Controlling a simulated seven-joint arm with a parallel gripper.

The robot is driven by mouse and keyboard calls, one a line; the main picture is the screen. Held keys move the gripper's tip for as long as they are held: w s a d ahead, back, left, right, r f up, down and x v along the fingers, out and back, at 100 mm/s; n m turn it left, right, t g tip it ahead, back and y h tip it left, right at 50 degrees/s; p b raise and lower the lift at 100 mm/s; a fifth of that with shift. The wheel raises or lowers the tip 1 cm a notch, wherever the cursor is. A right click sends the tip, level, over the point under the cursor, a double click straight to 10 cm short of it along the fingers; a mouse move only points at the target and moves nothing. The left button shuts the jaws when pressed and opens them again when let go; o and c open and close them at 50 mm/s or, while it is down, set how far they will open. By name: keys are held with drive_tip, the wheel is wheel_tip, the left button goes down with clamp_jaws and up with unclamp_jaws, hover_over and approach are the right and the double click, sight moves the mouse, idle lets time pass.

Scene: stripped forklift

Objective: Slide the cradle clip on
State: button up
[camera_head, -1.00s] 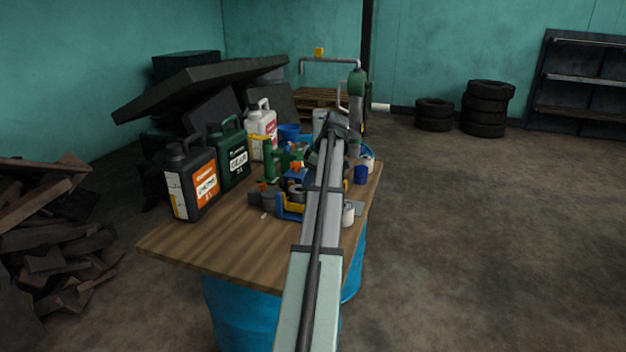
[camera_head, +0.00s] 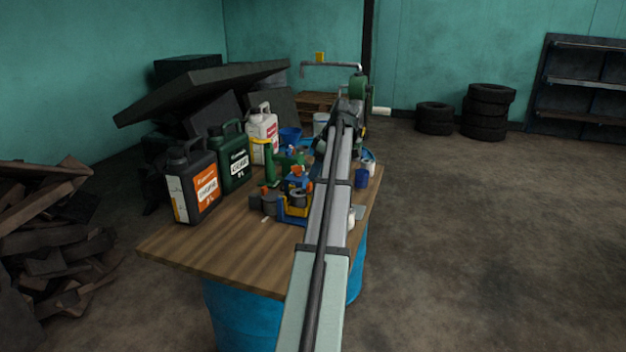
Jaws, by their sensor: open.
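A blue and yellow cradle-like holder (camera_head: 284,211) with dark round parts sits on the wooden bench, just left of my arm. I cannot tell which small piece is the cradle clip. My long arm runs from the bottom of the view up across the right side of the bench and covers part of the holder's surroundings. I cannot make out my gripper's fingers; they appear hidden behind the arm or among the clutter.
The wooden bench (camera_head: 225,248) is clear at its front left. A black jug (camera_head: 190,185), a green jug (camera_head: 230,157) and a white jug (camera_head: 263,135) line its left side. Blue cups (camera_head: 362,177) stand right of my arm. Stacked tires (camera_head: 487,110) are far back.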

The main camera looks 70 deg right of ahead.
drive_tip(key=v, duration=0.8)
drive_tip(key=shift+r, duration=0.1)
idle(0.3)
